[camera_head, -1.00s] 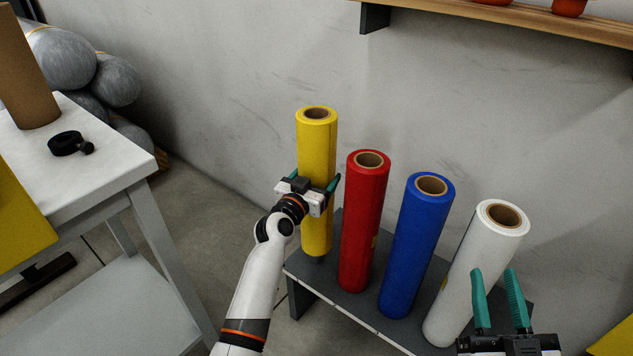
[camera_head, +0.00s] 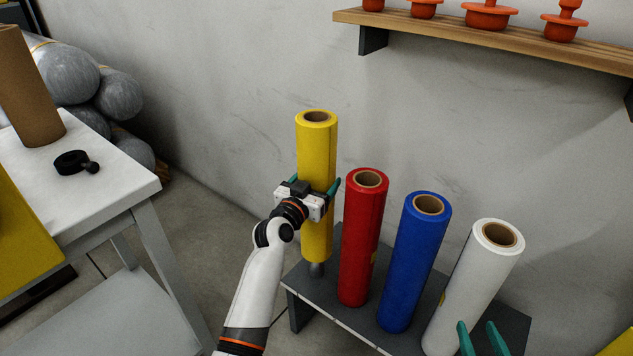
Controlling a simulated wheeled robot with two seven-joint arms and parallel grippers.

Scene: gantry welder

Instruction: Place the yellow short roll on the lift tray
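The yellow roll (camera_head: 316,150) stands upright above the left end of the dark grey rack. A metal peg (camera_head: 316,269) shows beneath it, so its lower end is raised off the rack. My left gripper (camera_head: 314,190) has its teal fingers on both sides of the roll, at mid height, and is shut on it. My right gripper (camera_head: 483,338) is at the bottom right in front of the white roll, its fingers apart and nothing between them. I cannot identify the lift tray in this view.
Red (camera_head: 361,235), blue (camera_head: 413,265) and white (camera_head: 474,285) rolls stand close together on the rack (camera_head: 325,300), right of the yellow roll. A white table (camera_head: 105,190) with a brown roll (camera_head: 30,95) stands left. A wooden shelf (camera_head: 480,38) hangs above. Floor shows between table and rack.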

